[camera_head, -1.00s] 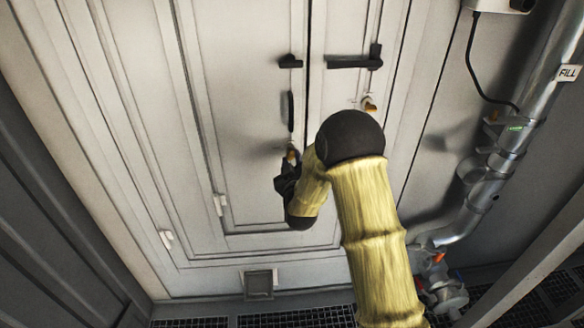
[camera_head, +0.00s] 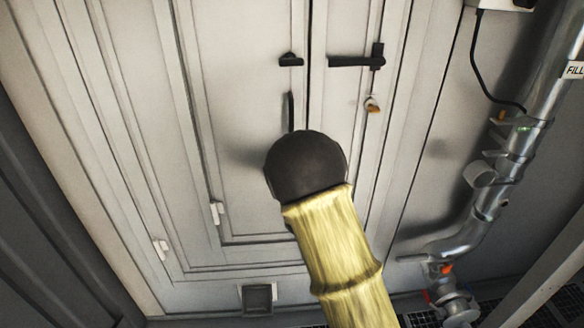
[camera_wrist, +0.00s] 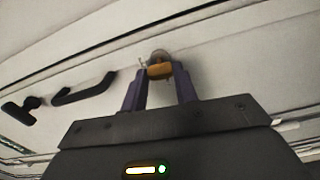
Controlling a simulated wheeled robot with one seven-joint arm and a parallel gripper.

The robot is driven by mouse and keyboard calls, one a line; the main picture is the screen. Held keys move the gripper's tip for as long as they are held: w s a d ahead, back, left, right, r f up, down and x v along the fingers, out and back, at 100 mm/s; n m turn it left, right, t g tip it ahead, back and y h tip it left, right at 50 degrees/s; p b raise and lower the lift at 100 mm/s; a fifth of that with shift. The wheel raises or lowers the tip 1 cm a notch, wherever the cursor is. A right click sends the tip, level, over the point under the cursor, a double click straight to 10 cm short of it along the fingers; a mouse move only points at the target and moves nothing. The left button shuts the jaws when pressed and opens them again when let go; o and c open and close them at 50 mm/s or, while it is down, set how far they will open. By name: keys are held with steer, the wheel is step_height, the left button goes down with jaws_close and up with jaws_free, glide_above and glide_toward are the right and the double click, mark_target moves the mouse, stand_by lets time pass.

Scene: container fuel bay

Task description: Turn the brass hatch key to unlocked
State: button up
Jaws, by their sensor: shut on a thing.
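The brass key (camera_wrist: 160,71) sits in a round lock on the pale hatch panel in the wrist view. Its brass bow lies between the tips of my gripper (camera_wrist: 160,76), whose two purple fingers are shut on it. The key's turn position is hard to read at this size. In the head view my arm hides both the gripper and this key. A second small brass-coloured piece (camera_head: 372,105) shows on the right-hand door panel there, below the dark latch lever.
A dark latch lever (camera_head: 355,61) and a dark vertical handle (camera_head: 291,110) stand out from the doors. The handle also shows in the wrist view (camera_wrist: 84,90). A metal pipe (camera_head: 487,200) runs down the right wall. Floor grating lies below right.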

steer(key=shift+d+r+n, duration=0.1)
steer(key=shift+n, duration=0.4)
steer(key=o, duration=1)
steer(key=shift+d, duration=0.1)
steer(key=s+b, duration=0.1)
steer(key=s, duration=0.4)
steer(key=s+b, duration=0.2)
steer(key=s, duration=0.2)
steer(key=s+d+b, duration=0.1)
steer(key=s+b, duration=0.1)
steer(key=s, duration=0.3)
steer(key=shift+s, duration=0.35)
